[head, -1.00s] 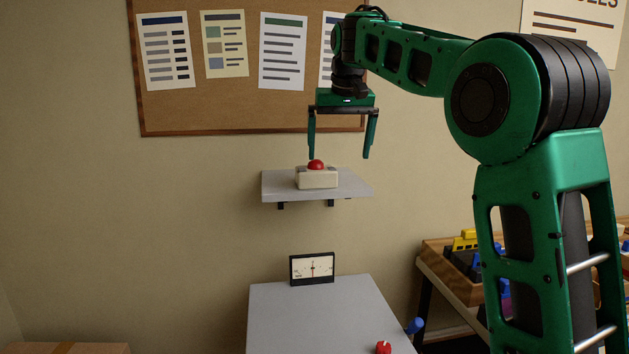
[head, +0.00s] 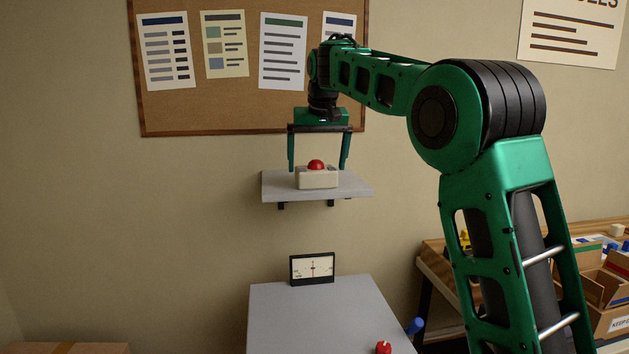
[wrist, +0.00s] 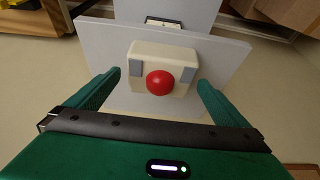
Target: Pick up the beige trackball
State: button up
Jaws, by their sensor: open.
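The beige trackball (head: 317,180), a beige box with a red ball on top, sits on a small grey wall shelf (head: 275,188). My gripper (head: 318,170) is open, with one finger to the left and one to the right of the trackball in the head view. Its fingertips are at about the height of the trackball's top. In the wrist view the trackball (wrist: 147,60) lies ahead of my gripper (wrist: 158,88), roughly centred between the fingers, with its grey side patches showing. I see no contact between the fingers and it.
A corkboard (head: 225,100) with papers hangs on the wall behind. Below the shelf stands a grey table (head: 315,318) with a dial meter (head: 312,268) and a red knob (head: 383,347). A wooden bench with boxes (head: 610,290) is at right.

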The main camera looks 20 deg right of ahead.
aim_at(316, 170)
jog(key=x, duration=0.3)
jog(key=shift+w+f, duration=0.3)
jog(key=c, duration=1)
jog(key=shift+c, duration=0.4)
jog(key=shift+r, duration=0.15)
jog(key=shift+r, duration=0.45)
notch_tip(316, 170, up, 3)
jog(key=shift+a+r, duration=0.15)
jog(key=shift+r, duration=0.05)
jog(key=s+a+r, duration=0.6)
jog(key=a, duration=0.3)
jog(key=shift+a+r, duration=0.25)
jog(key=shift+a, duration=0.05)
